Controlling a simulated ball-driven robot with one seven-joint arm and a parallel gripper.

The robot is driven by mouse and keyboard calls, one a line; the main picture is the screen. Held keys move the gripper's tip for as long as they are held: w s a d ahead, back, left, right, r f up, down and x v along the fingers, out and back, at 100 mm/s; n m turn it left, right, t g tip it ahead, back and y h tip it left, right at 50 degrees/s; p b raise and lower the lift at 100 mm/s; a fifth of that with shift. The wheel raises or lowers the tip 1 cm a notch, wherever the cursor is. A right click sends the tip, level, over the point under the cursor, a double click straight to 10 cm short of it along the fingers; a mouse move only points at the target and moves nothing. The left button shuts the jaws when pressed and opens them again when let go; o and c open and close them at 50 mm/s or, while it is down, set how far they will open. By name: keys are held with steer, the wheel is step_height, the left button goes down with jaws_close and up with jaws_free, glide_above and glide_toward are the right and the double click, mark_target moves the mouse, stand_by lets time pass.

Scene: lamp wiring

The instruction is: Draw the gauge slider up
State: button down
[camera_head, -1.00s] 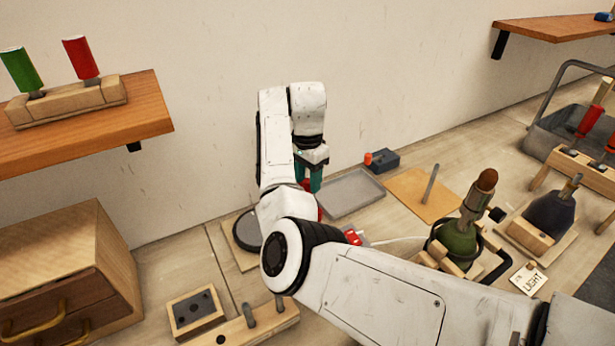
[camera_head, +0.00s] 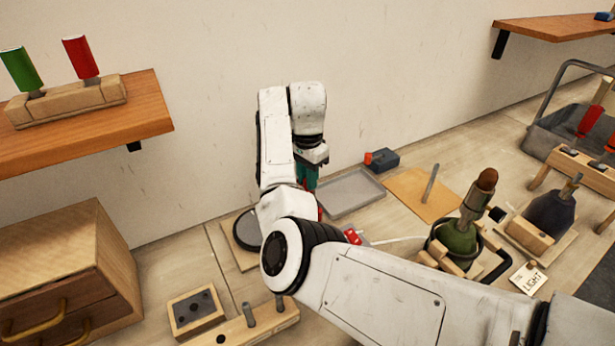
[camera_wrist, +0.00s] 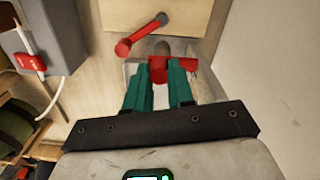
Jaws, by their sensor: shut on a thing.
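My gripper (camera_wrist: 171,76) shows in the wrist view with its two teal fingers close together around a red piece (camera_wrist: 187,63), which looks like the gauge slider. The red piece sticks out to the right of the fingertips, and a dark rounded part shows just beyond it. The fingers hide much of the piece and what it runs on. In the head view, my gripper (camera_head: 309,176) is near the back wall, partly hidden by my own arm, and the gauge cannot be made out.
A red-handled lever (camera_wrist: 138,37) on a wooden board lies just beyond the fingers. A grey box with a red plug (camera_wrist: 28,62) and white cable stands to the left. In the head view, a grey tray (camera_head: 350,192) lies right of my gripper. A wooden drawer box (camera_head: 65,275) stands left.

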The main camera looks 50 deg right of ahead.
steer(key=shift+r+p, duration=1.5)
steer(key=shift+r, duration=0.5)
steer(key=shift+f, duration=0.15)
steer(key=c, duration=1)
jaws_free()
step_height(320, 180, up, 11)
steer(key=shift+f, duration=0.1)
steer(key=shift+f, duration=0.1)
